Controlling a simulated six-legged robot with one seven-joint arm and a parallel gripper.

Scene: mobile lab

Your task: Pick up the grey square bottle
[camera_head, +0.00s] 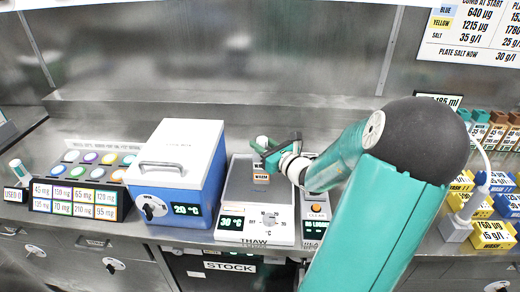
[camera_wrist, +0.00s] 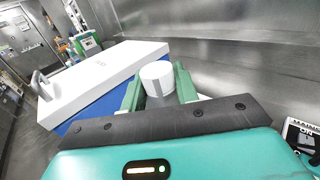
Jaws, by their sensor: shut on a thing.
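The grey bottle (camera_wrist: 160,101), with a round white cap (camera_wrist: 157,74), is between the two green fingers of my gripper (camera_wrist: 158,90) in the wrist view. My gripper is shut on it. In the head view the white cap (camera_head: 262,142) shows beside my gripper (camera_head: 266,155), over the THAW device (camera_head: 237,200). A small label reading WARM (camera_head: 261,169) shows just below the fingers. Most of the bottle's body is hidden by the fingers and wrist. I cannot tell whether its base touches the device.
A blue box with a white lid (camera_head: 178,165) stands close left of the THAW device. Another device with an orange button (camera_head: 316,212) is close on the right. Coloured boxes (camera_head: 495,233) and a stand with a cable (camera_head: 459,226) are at the far right. Colour-capped vials (camera_head: 90,158) stand left.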

